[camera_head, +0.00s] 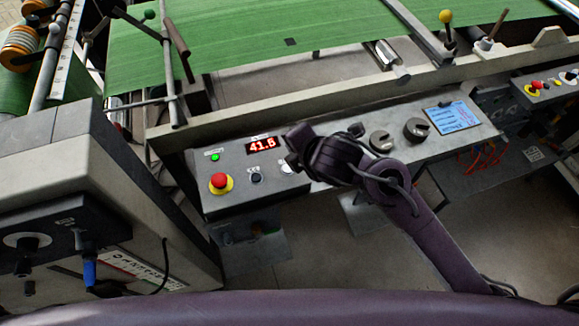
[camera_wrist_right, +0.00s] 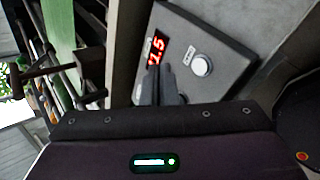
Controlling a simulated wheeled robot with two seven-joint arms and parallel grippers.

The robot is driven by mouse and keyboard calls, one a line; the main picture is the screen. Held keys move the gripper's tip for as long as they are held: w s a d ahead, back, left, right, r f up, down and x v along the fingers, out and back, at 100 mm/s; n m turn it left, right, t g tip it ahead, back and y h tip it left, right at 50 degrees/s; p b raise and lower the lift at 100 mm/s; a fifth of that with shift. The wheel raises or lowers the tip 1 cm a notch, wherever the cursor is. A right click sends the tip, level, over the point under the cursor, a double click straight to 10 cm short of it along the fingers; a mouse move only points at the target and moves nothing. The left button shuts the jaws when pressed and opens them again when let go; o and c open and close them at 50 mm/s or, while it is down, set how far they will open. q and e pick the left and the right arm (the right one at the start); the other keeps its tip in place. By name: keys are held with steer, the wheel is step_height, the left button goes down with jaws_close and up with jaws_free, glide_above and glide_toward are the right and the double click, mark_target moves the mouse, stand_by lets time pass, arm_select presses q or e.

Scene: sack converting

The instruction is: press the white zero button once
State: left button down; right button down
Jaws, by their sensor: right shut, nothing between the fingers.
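The white zero button (camera_head: 287,168) is a small round white button in a dark ring at the right of the grey control box. It also shows in the right wrist view (camera_wrist_right: 202,65), uncovered, to the right of the fingers. My right gripper (camera_head: 291,152) is shut and empty, close above the box near the button and the red display (camera_head: 262,145). In the right wrist view my shut fingers (camera_wrist_right: 156,76) overlap the lower part of the display; contact cannot be told. The display seems to read 41.8 in the head view. My left gripper is not in view.
On the same box are a red emergency stop (camera_head: 219,181) on a yellow ring, a black button (camera_head: 257,178) and a lit green lamp (camera_head: 215,157). Dark knobs (camera_head: 417,129) and a blue label (camera_head: 452,116) lie to the right. A green web (camera_head: 230,38) runs behind.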

mark_target(290, 171)
steer(key=r+n, duration=0.1)
steer(key=n, duration=0.7)
steer(key=r+n, duration=0.1)
steer(key=n, duration=0.7)
steer(key=r+n, duration=0.1)
steer(key=n, duration=0.7)
steer(key=shift+s+a+r, duration=0.25)
steer(key=shift+a+r, duration=0.1)
steer(key=shift+r, duration=0.05)
steer(key=shift+f+b, duration=0.15)
steer(key=shift+b, duration=0.15)
step_height(290, 171, down, 8)
steer(key=b, duration=0.7)
steer(key=shift+f+b, duration=0.25)
steer(key=shift+b, duration=0.25)
steer(key=shift+f+b, duration=0.45)
steer(key=shift+b, duration=0.1)
